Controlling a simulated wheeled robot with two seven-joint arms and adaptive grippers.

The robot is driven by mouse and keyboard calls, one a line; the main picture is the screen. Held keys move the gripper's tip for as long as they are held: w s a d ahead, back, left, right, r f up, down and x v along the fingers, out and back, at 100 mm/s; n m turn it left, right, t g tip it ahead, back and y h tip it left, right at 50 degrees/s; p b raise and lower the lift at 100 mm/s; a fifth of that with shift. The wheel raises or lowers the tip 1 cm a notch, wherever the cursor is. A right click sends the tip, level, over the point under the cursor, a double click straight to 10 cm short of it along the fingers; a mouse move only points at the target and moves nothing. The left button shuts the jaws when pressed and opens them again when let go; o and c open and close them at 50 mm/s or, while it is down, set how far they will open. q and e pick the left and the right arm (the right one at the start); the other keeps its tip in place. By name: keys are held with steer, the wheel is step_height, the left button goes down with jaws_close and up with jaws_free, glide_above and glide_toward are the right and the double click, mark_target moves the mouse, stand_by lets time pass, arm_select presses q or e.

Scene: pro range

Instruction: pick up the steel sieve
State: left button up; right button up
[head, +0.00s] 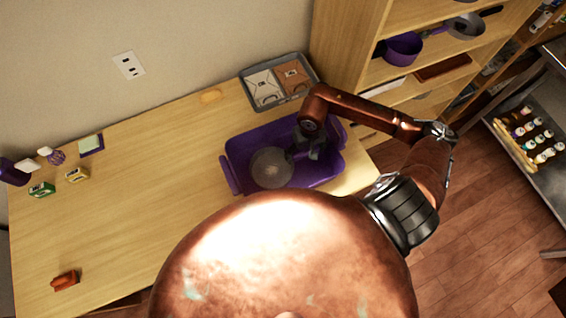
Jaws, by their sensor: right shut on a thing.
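The steel sieve (271,168) is a round grey mesh bowl in the head view. It shows over the purple tub (240,152) on the wooden table, with its handle side toward the right. My right gripper (301,150) reaches over the tub from the right and is shut on the sieve at that side. The fingers are dark and small, so their exact hold on the handle is hard to see. I cannot tell whether the sieve touches the tub floor. My left gripper is not in view.
A grey tray (252,85) with two packages stands behind the tub. A wooden shelf (345,40) with pans rises at the back right. Small boxes (77,175) lie at the table's left, and a red-brown object (65,281) at the front left. The table's middle left is clear.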

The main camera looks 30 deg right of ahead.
steer(key=c, duration=0.4)
